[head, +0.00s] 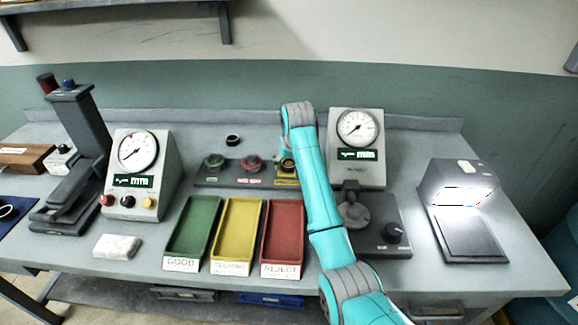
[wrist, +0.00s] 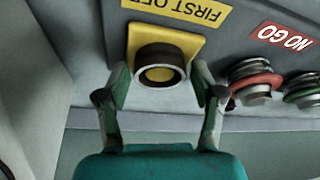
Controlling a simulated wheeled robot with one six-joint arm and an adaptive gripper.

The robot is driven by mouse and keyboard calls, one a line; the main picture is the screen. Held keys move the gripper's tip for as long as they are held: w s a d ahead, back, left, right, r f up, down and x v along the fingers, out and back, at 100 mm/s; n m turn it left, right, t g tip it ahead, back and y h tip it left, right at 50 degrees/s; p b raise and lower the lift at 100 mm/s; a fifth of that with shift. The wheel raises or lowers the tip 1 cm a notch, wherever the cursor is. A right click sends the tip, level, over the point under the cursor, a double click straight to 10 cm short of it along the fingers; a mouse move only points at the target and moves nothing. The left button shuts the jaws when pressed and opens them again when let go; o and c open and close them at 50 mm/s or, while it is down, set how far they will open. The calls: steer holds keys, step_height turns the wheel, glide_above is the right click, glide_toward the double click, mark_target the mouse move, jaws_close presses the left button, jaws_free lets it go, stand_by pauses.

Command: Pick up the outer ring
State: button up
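A dark ring (wrist: 160,57) sits on the yellow pad (wrist: 185,42) marked FIRST OFF in the wrist view. Yellow shows through its hole. My gripper (wrist: 160,84) is open, with one finger on each side of the near part of the ring. I see no clear contact between the fingers and the ring. In the head view, my arm hides much of the pad end of the gauge rack (head: 228,180). Another dark ring (head: 233,140) lies on the bench behind the rack. A pale ring (head: 5,211) lies on the blue mat at the far left.
Red NO GO (wrist: 256,84) and green (wrist: 303,92) gauges stand close beside my right finger in the wrist view. Green (head: 192,228), yellow (head: 237,231) and red (head: 283,232) trays lie in front of the rack. A dial gauge stand (head: 357,145) is right of my arm.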

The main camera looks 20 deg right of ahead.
steer(key=c, duration=0.7)
steer(key=shift+c, duration=0.3)
step_height(320, 180, up, 10)
